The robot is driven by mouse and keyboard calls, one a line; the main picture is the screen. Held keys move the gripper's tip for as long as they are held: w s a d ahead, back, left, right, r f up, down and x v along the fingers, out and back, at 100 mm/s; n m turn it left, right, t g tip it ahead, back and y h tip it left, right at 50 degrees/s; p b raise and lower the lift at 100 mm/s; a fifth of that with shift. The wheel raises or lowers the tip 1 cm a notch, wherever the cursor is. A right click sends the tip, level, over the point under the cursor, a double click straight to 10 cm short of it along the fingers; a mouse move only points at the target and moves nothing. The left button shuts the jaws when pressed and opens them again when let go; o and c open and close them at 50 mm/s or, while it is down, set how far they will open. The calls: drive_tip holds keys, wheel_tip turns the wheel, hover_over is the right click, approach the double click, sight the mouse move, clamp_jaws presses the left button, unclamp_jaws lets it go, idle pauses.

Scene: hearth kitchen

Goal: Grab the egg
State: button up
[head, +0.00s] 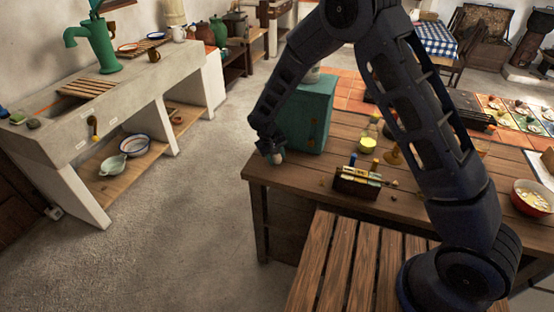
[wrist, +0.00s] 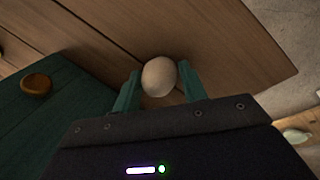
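The egg (wrist: 159,76) is pale and rounded. In the wrist view it lies between the two green fingertips of my gripper (wrist: 160,90), over the wooden table top. The fingers stand on either side of it; a thin gap seems to show on the right, and I cannot tell whether both touch it. In the head view the egg (head: 277,157) shows small and pale below my gripper (head: 272,152), at the table's left corner, beside the green box.
The green box (head: 303,112) with a round wooden knob (wrist: 36,85) stands close to my gripper. The table edge is close by; open floor lies left.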

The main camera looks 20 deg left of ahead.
drive_tip(key=shift+c, duration=1.4)
